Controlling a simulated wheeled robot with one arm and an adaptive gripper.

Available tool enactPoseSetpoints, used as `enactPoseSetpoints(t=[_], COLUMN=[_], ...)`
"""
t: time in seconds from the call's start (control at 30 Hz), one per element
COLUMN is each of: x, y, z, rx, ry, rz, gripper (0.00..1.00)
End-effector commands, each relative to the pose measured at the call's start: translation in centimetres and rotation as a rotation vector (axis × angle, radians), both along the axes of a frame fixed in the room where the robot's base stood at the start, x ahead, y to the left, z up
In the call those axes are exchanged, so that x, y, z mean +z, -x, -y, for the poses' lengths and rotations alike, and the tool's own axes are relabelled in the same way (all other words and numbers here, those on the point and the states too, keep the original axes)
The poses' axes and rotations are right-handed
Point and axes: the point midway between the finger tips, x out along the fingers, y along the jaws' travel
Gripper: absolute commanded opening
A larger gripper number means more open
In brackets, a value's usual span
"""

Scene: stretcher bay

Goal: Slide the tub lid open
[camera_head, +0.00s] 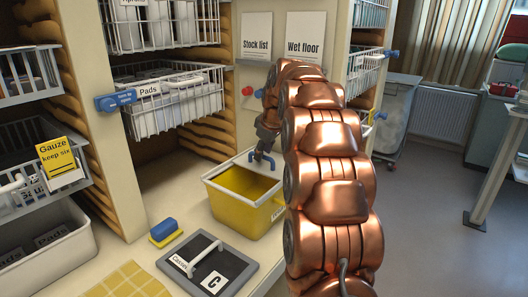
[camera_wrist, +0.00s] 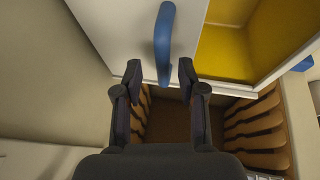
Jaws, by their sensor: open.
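The yellow tub (camera_head: 236,212) stands on the counter with a white rim. Its white lid (camera_head: 271,182) covers the back right part, and the yellow inside shows through the open part in front. A blue arched handle (camera_head: 256,160) stands on the lid. In the wrist view the lid (camera_wrist: 115,30) lies to the left, with the handle (camera_wrist: 163,35) on it and the tub's yellow inside (camera_wrist: 235,45) to the right. My gripper (camera_wrist: 160,76) is open. The handle's near end shows between its fingertips; I cannot tell whether they touch. In the head view my gripper (camera_head: 264,148) is at the handle, partly hidden.
A dark tray-like panel marked C (camera_head: 208,262) with a white handle lies in front of the tub. A blue and yellow sponge (camera_head: 165,231) lies to its left. Wire baskets, including one labelled Pads (camera_head: 172,100), hang above. My arm hides the tub's right surroundings.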

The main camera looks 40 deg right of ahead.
Motion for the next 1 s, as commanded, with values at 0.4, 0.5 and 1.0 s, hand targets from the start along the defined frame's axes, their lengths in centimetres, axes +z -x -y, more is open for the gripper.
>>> enactPoseSetpoints(t=[0.4, 0.5, 1.0], x=[6.4, 8.1, 10.6], y=[2.8, 3.6, 4.9], z=[-0.3, -0.5, -0.6], rx=[-0.001, -0.001, -0.001], ry=[0.002, 0.002, 0.0], rz=[0.006, 0.005, 0.0], gripper=[0.4, 0.4, 0.4])
